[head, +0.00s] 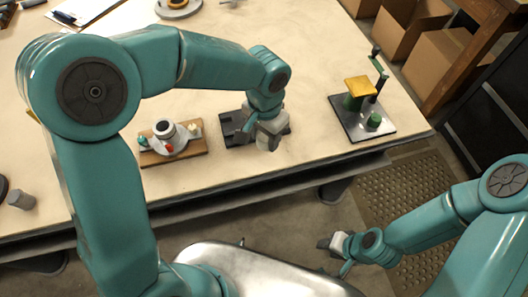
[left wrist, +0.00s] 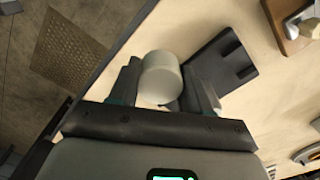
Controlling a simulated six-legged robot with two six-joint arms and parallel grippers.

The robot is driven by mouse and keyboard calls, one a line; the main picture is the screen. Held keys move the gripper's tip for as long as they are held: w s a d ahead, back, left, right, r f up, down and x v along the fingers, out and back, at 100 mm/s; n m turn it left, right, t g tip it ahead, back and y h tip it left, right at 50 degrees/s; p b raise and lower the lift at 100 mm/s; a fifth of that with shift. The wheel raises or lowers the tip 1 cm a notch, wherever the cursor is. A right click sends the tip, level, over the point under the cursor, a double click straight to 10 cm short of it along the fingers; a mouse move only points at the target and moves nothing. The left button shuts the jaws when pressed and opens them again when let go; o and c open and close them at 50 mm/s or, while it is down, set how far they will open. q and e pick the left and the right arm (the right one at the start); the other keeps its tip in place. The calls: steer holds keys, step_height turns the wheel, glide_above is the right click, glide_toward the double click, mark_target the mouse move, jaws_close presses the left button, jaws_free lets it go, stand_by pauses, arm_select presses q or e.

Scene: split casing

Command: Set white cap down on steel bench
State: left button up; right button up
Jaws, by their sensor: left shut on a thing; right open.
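The white cap (left wrist: 161,78) is a pale, short cylinder between the two dark fingers of my left gripper (left wrist: 160,90) in the left wrist view. The left gripper is shut on it. In the head view my left gripper (head: 262,138) is low over the bench (head: 300,115), near its front edge and at a dark block (head: 237,127). I cannot tell whether the cap touches the bench top, which looks pale beige. My right gripper (head: 336,243) is open and empty, in front of and below the bench edge.
The dark block also shows in the left wrist view (left wrist: 222,62), beside the cap. A wooden board (head: 178,157) with a white part stands to the left. A dark plate (head: 355,128) with a yellow-topped fixture stands to the right. Bench top between is clear.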

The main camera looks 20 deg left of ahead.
mark_target(264, 136)
arm_select(q)
step_height(264, 136, down, 8)
steer(key=shift+s+a+r, duration=0.1)
steer(key=shift+r, duration=0.15)
steer(key=shift+f+b, duration=0.2)
steer(key=shift+b, duration=0.2)
steer(key=o, duration=1)
steer(key=shift+r, duration=0.1)
step_height(264, 136, up, 12)
steer(key=shift+r+p, duration=0.15)
steer(key=shift+p, duration=0.5)
steer(key=shift+s, duration=0.1)
